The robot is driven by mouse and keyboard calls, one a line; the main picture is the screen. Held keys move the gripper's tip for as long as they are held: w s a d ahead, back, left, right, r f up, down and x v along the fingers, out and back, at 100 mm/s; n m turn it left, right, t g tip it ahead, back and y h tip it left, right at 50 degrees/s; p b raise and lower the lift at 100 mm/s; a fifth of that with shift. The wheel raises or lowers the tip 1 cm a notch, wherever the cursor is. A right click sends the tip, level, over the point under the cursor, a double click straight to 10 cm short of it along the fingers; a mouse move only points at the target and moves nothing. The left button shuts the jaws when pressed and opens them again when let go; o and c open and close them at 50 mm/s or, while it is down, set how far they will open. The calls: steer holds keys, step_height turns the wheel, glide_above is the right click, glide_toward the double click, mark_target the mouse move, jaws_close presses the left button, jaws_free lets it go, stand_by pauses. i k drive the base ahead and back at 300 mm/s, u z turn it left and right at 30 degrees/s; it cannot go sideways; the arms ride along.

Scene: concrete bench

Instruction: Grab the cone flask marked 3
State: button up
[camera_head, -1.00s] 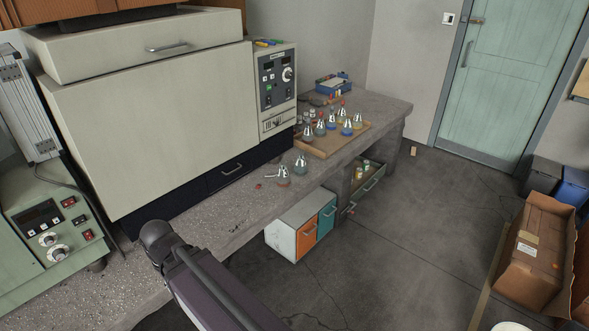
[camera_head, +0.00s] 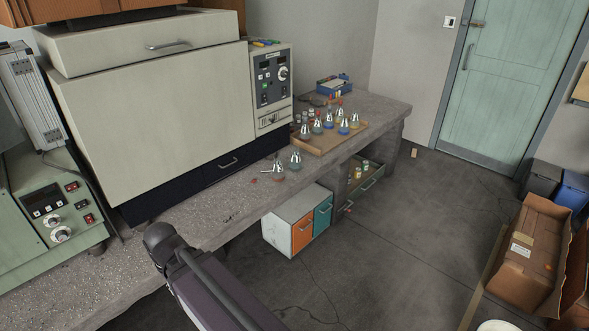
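Several cone flasks with shiny tops and coloured contents stand on a shallow brown tray (camera_head: 322,147) at the far end of the concrete bench. Among them are a blue flask (camera_head: 344,127) and a yellowish flask (camera_head: 354,121). Two more flasks stand on the bare bench in front of the tray: a reddish one (camera_head: 278,171) and a grey-blue one (camera_head: 295,160). Any number marks are too small to read, so I cannot tell which flask is 3. My arm shows at the lower middle, well short of the flasks. My gripper is not in view.
A large cream oven-like cabinet (camera_head: 150,120) stands along the back of the bench (camera_head: 215,205). A blue box (camera_head: 333,84) sits at the bench's far end. A small red object (camera_head: 253,181) lies near the loose flasks. A cabinet with orange and teal doors (camera_head: 290,222) stands below. Cardboard boxes (camera_head: 535,255) lie right; the middle floor is clear.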

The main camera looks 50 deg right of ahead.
mark_target(277, 175)
steer(key=k, duration=1.55)
steer(key=z, duration=1)
steer(key=i, duration=1)
